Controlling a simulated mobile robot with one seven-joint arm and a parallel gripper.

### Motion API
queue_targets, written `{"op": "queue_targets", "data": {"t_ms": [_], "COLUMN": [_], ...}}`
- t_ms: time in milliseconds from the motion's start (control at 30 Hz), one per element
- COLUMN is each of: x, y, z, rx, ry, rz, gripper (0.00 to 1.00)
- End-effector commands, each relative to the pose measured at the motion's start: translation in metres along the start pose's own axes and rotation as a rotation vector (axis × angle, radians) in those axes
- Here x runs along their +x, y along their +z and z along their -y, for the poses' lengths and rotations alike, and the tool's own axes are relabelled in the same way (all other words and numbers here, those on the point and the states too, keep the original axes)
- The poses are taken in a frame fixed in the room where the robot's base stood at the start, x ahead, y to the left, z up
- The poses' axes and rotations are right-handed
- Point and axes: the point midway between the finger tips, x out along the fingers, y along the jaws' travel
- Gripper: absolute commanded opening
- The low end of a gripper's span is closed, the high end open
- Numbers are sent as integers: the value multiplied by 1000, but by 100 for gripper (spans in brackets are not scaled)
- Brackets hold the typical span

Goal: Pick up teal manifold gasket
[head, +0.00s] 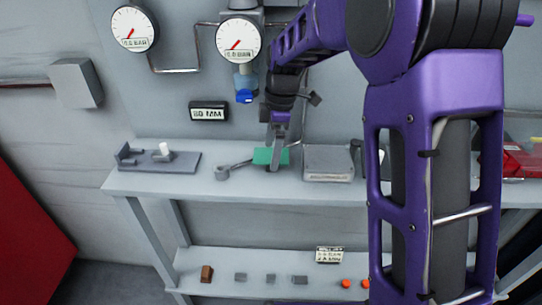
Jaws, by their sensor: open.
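The teal manifold gasket (263,156) is a flat teal piece on the upper grey shelf, near the middle of the head view. My gripper (276,162) points down from the purple arm, right over the gasket. Its fingers are open and cover part of the gasket. I cannot tell whether they touch it. The gasket appears to rest on the shelf (212,187), and its right part is partly hidden behind the fingers.
A grey wrench (233,169) lies just left of the gasket, and a grey box (328,162) stands to its right. A grey fixture (160,160) sits farther left. Gauges (238,40) and a blue-tipped fitting (245,88) are on the wall behind. The lower shelf (220,262) holds several small parts.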

Motion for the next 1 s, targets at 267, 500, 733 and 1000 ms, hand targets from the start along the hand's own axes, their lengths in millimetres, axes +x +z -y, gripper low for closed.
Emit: {"op": "queue_targets", "data": {"t_ms": [267,500,733,1000], "x": [0,0,0,-7], "y": [0,0,0,-1], "z": [0,0,0,0], "rx": [0,0,0,0], "ry": [0,0,0,0], "rz": [0,0,0,1], "gripper": [93,50,31,31]}}
